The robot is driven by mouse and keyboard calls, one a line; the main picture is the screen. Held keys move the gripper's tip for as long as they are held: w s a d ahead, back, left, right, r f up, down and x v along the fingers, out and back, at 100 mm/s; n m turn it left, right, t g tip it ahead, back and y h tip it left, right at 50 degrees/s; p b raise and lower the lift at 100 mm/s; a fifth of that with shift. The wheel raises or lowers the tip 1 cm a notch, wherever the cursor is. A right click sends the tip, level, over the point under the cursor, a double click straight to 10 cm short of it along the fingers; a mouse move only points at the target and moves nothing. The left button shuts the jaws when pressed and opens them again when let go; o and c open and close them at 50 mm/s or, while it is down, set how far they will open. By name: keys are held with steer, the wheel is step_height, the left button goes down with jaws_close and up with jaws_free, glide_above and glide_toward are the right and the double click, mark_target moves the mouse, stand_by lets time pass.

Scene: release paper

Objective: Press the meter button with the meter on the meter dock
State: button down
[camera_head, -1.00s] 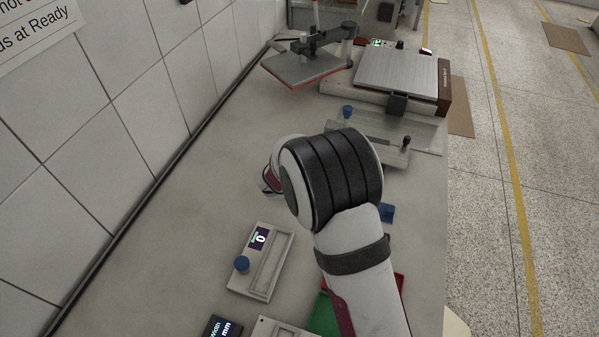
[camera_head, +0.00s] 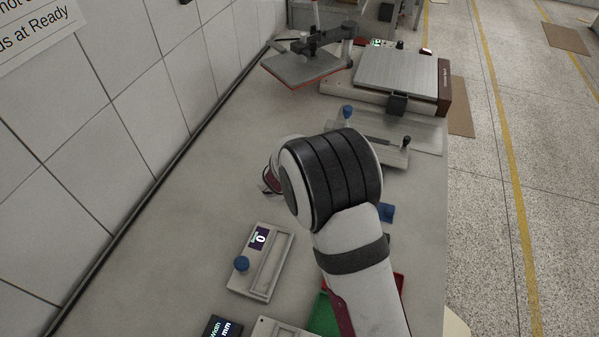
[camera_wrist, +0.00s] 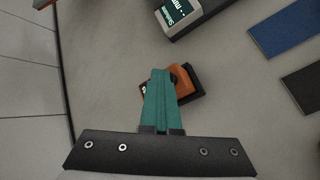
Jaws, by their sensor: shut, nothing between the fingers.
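In the wrist view, a small orange and black device (camera_wrist: 186,82), apparently the meter on its dark dock (camera_wrist: 199,97), sits on the grey bench. My gripper (camera_wrist: 160,73) has its two teal fingers together, with nothing between them, and they overlap the device in this view. They hide its middle and part of its left side. I cannot tell whether the fingertips touch it, and I cannot clearly make out the button. In the head view my arm hides the gripper, and I cannot make out the meter there.
In the head view, a fixture with a blue knob and display (camera_head: 262,262) stands left of my arm; a wall borders the bench. Open bench lies between.

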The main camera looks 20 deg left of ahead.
steer(key=shift+r, duration=0.7)
step_height(320, 180, up, 5)
stand_by(0.3)
stand_by(0.5)
